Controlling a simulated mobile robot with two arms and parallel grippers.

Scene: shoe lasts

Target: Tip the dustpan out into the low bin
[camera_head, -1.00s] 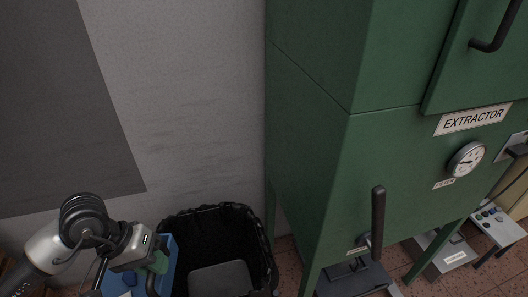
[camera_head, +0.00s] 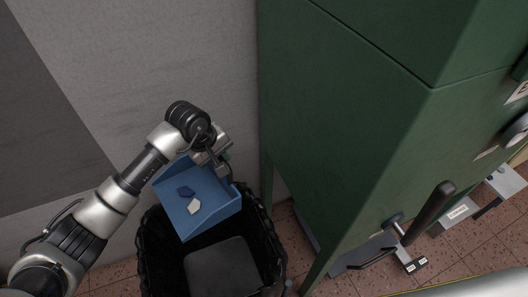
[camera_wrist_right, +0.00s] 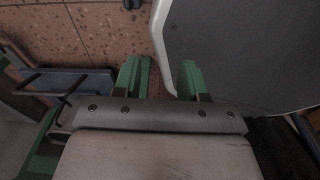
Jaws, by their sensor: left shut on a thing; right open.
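A dark blue scrap (camera_head: 186,191) and a pale scrap (camera_head: 194,206) lie in the pan. The pan appears tilted, but how steeply I cannot tell. My left gripper (camera_head: 218,160) is shut on the dustpan at its far end; the fingers and handle are partly hidden. A grey surface (camera_head: 222,268) shows inside the bin. My right gripper (camera_wrist_right: 163,80) is open and empty in the right wrist view.
The green extractor cabinet (camera_head: 350,130) stands on legs right of the bin, with a black lever (camera_head: 430,212) sticking out. A grey wall (camera_head: 200,60) is behind. In the right wrist view, a grey panel (camera_wrist_right: 240,50) with a pale edge is close to the right finger.

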